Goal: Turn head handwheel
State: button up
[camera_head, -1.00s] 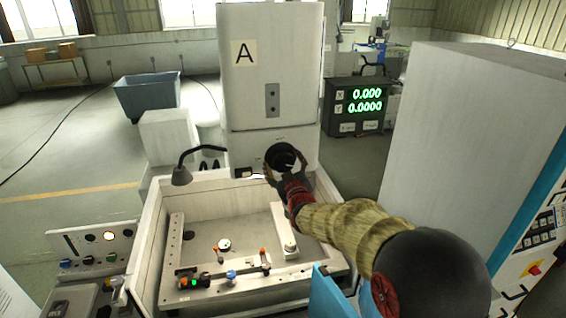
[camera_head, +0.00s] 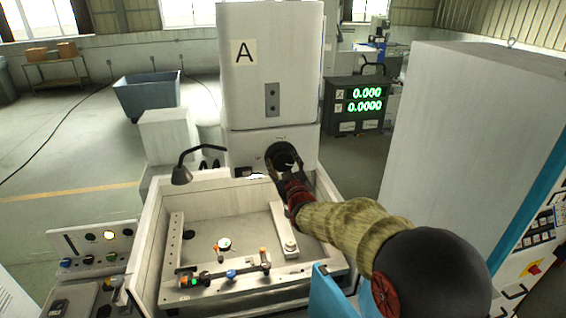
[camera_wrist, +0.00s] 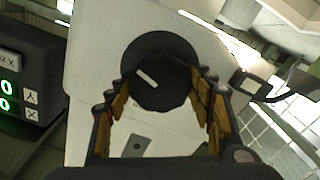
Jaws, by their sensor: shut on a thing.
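The head handwheel (camera_head: 281,156) is a dark round wheel on the lower front of the white machine head (camera_head: 270,70) marked "A". In the wrist view the black wheel (camera_wrist: 165,85) shows a short pale mark on its face. My gripper (camera_head: 285,168) reaches it from the front right. In the wrist view my gripper's two fingers (camera_wrist: 163,105) stand on either side of the wheel and are shut on it. The fingers cover parts of its rim.
Below the head lies an open work tank (camera_head: 225,225) with clamps and a dial gauge (camera_head: 224,244). A lamp (camera_head: 182,174) bends over the tank's left side. A tall white cabinet (camera_head: 470,130) stands on the right.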

jog(key=shift+f+m+b, duration=0.1)
jog(key=shift+m+b, duration=0.2)
jog(key=shift+b, duration=0.45)
jog(key=m+b, duration=0.1)
jog(key=b, duration=0.2)
jog(key=m+b, duration=0.2)
jog(key=b, duration=0.1)
jog(key=shift+f+m+b, duration=0.2)
jog(key=shift+m+b, duration=0.1)
jog(key=shift+b, duration=0.05)
jog(key=m+b, duration=0.5)
jog(key=b, duration=0.2)
jog(key=shift+d+b, duration=0.1)
jog(key=shift+b, duration=0.2)
jog(key=m+b, duration=0.5)
jog(key=b, duration=0.1)
jog(key=shift+r+m, duration=0.1)
jog(key=shift+m, duration=0.3)
jog(key=m+b, duration=0.4)
jog(key=shift+d+m+b, duration=0.1)
jog(key=shift+m+b, duration=0.2)
jog(key=shift+b, duration=0.05)
jog(key=shift+r, duration=0.1)
jog(key=o, duration=1.2)
jog(key=shift+c, duration=0.2)
